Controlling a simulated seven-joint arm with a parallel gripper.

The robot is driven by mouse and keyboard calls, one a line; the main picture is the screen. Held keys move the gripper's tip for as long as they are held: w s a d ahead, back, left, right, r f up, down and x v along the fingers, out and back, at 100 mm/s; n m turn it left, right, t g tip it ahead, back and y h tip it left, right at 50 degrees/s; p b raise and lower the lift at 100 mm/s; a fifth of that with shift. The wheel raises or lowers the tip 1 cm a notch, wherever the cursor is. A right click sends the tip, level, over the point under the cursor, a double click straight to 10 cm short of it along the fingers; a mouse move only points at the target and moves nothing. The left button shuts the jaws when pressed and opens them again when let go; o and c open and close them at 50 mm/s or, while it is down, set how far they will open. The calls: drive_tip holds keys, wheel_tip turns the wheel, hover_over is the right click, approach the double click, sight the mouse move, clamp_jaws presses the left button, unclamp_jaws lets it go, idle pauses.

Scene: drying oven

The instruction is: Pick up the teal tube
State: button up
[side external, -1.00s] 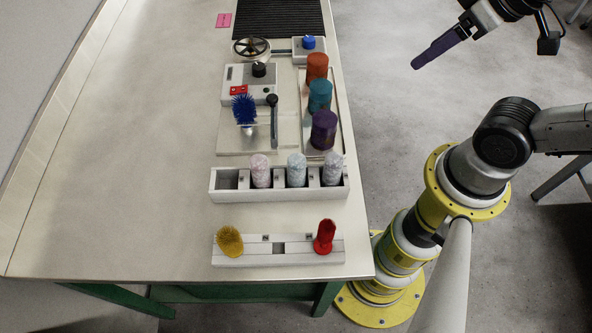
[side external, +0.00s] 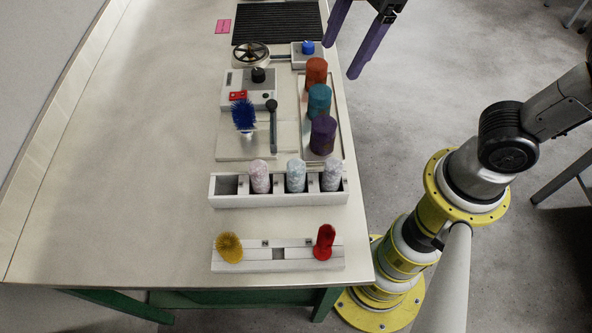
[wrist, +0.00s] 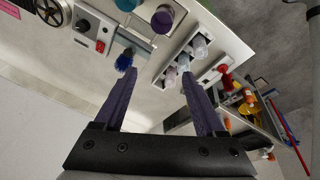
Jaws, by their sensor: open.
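The teal tube (side external: 319,103) stands upright in a tray (side external: 335,150) along the table's right side. It is between the orange tube (side external: 316,72) and the purple tube (side external: 323,136). My gripper (side external: 341,61) is open and empty, with purple fingers apart, above and near the orange tube in the picture; its exact height is hard to tell. In the wrist view the teal tube (wrist: 127,4) is cut off at the top edge, beside the purple tube (wrist: 162,19). No tube is between my fingers (wrist: 157,76).
A rack (side external: 280,201) with several speckled pale tubes stands nearer the front. A white holder (side external: 280,265) has a yellow brush (side external: 229,247) and a red piece (side external: 324,243). A blue brush (side external: 243,116) stands left of the tray. The table's left part is clear.

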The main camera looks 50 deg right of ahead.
sight(297, 165)
drive_tip(key=a+f+n+g, duration=0.2)
drive_tip(key=a+f+n, duration=0.25)
drive_tip(key=a, duration=0.55)
drive_tip(key=shift+m, duration=0.45)
drive_tip(key=f, duration=0.4)
drive_tip(key=a+f, duration=0.1)
drive_tip(key=f, duration=0.4)
drive_tip(key=s+f, duration=0.1)
drive_tip(key=f, duration=0.4)
drive_tip(key=shift+a, duration=0.15)
drive_tip(key=shift+r, duration=0.1)
clamp_jaws()
